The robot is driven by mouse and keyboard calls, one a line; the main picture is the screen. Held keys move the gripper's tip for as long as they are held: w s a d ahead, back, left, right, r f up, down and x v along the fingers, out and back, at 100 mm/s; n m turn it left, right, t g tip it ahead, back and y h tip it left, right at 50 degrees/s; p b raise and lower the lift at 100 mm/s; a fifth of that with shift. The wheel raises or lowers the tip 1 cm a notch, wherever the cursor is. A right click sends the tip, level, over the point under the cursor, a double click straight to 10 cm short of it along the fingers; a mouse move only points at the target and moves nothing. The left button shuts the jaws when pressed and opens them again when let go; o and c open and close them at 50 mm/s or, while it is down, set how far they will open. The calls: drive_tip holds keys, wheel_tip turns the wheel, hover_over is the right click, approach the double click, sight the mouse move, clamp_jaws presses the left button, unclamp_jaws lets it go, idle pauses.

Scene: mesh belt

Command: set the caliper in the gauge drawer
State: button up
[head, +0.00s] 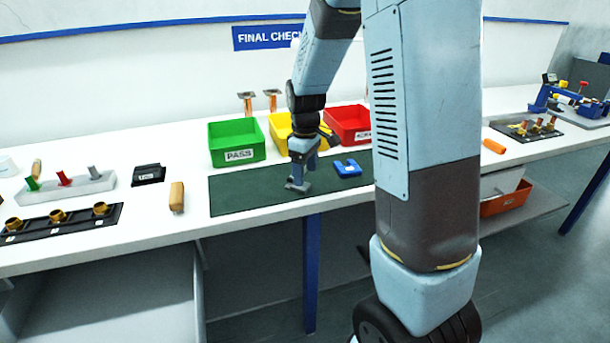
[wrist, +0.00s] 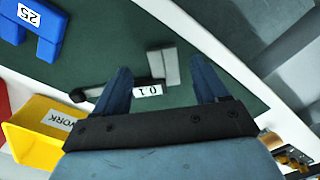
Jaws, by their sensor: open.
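The caliper, a grey jaw piece with a dark bar and a white 0.1 label, lies on the green mat. In the wrist view the caliper (wrist: 167,66) is between and just beyond the fingertips, its dark bar running left past the left finger. My gripper (wrist: 162,78) is open and empty above it. In the head view my gripper (head: 299,178) is low over the mat's front part, with the caliper's grey end (head: 297,187) showing under it. I cannot make out a gauge drawer for certain in either view.
A blue gauge block marked 25 (head: 347,168) lies right of my gripper. Green (head: 237,148), yellow (head: 281,121) and red (head: 347,122) bins stand behind the mat (head: 235,197). A wooden-handled item (head: 177,197) lies left. An orange bin (head: 505,200) sits below the bench at right.

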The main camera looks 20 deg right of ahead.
wheel_tip(320, 180, down, 4)
drive_tip(key=shift+s+a+f, duration=0.1)
drive_tip(key=shift+a, duration=0.05)
clamp_jaws()
idle(0.7)
